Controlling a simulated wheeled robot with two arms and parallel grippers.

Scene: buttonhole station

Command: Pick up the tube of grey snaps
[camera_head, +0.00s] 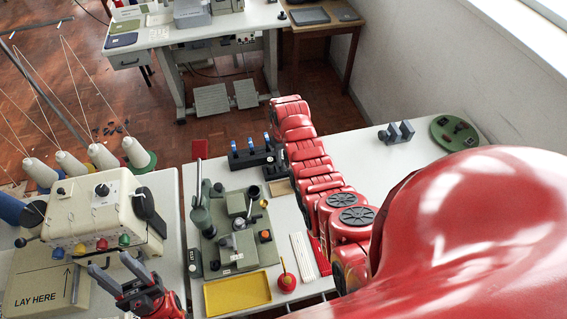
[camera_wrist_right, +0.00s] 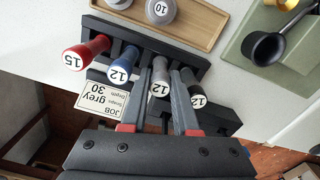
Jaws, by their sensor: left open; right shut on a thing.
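In the right wrist view a black rack (camera_wrist_right: 100,27) holds capped tubes: a red one (camera_wrist_right: 93,48) marked 15, a blue one (camera_wrist_right: 122,64) marked 12 and a dark one (camera_wrist_right: 198,101) marked 12. The grey tube (camera_wrist_right: 160,88), also marked 12, stands between the fingers of my right gripper (camera_wrist_right: 160,84), which is shut on it. Its lower part is hidden, so I cannot tell whether it is clear of its slot. In the head view my right gripper is not clearly visible past the red arm. My left gripper (camera_head: 118,273) is open and empty, at the lower left.
A card (camera_wrist_right: 102,98) reading "grey 30" is beside the rack. In the head view, a green press plate (camera_head: 215,240), yellow tray (camera_head: 237,293) and cream machine (camera_head: 95,215) crowd the left.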

